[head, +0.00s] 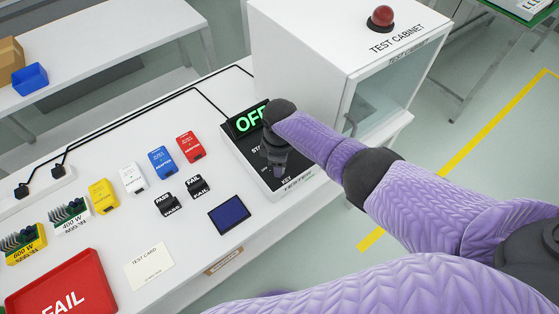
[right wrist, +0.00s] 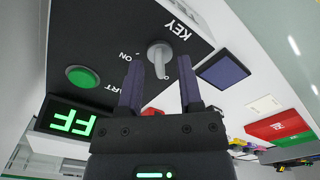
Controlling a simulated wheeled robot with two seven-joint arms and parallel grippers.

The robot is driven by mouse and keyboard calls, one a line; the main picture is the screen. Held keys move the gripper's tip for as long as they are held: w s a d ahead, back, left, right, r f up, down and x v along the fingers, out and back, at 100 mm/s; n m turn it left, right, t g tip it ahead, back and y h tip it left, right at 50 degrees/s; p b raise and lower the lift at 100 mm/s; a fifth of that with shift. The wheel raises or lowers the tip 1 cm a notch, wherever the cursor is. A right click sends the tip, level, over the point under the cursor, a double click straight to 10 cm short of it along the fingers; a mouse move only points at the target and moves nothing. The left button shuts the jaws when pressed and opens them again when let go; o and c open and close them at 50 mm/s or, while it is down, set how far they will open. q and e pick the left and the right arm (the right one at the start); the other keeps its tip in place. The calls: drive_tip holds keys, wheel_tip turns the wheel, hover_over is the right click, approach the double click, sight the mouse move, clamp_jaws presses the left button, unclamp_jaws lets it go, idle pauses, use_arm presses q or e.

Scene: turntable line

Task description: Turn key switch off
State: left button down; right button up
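The key switch (right wrist: 158,52) is a grey knob on the black panel of the tester (head: 299,183), beside the printed words KEY and ON. My right gripper (right wrist: 160,64) is open, its two dark fingers on either side of the knob near their tips. I cannot tell whether they touch it. In the head view my right gripper (head: 277,160) points down over the tester panel and hides the key switch. The tester's display (head: 246,122) shows green letters, partly covered, that look like OFF. The green start button (right wrist: 82,76) sits on the same panel. My left gripper is not in view.
The white test cabinet (head: 300,50) with a red button (head: 381,16) stands behind the tester. On the table are a dark blue square (head: 230,214), coloured adapters (head: 163,161), PASS and FAIL stamps (head: 168,203), a test card (head: 149,265) and a red FAIL tray (head: 75,262).

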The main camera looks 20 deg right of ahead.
wheel_tip(320, 180, up, 10)
drive_tip(key=p, duration=0.4)
drive_tip(key=shift+p, duration=0.35)
drive_tip(key=shift+f, duration=0.1)
